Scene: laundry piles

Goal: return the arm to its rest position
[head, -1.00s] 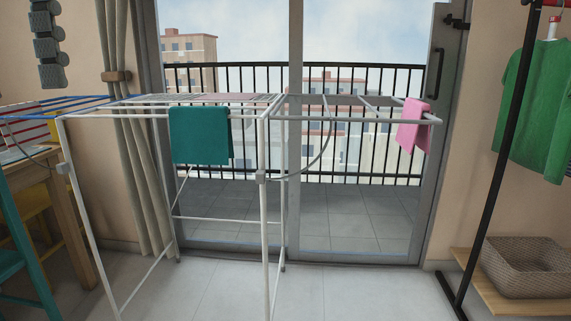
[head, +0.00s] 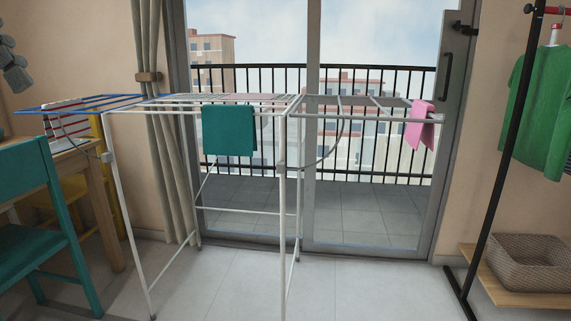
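Neither of my arms nor grippers shows in the head view. A white drying rack (head: 205,111) stands in the middle with its wings spread. A teal cloth (head: 229,131) hangs over its front bar. A pink cloth (head: 420,125) hangs over the right wing near its end. The left wing has blue bars (head: 85,102).
A teal chair (head: 40,200) and a wooden table (head: 95,190) stand at the left. At the right, a black clothes rail (head: 492,190) holds a green shirt (head: 541,112), with a woven basket (head: 530,262) on its wooden shelf. Tiled floor is clear in front.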

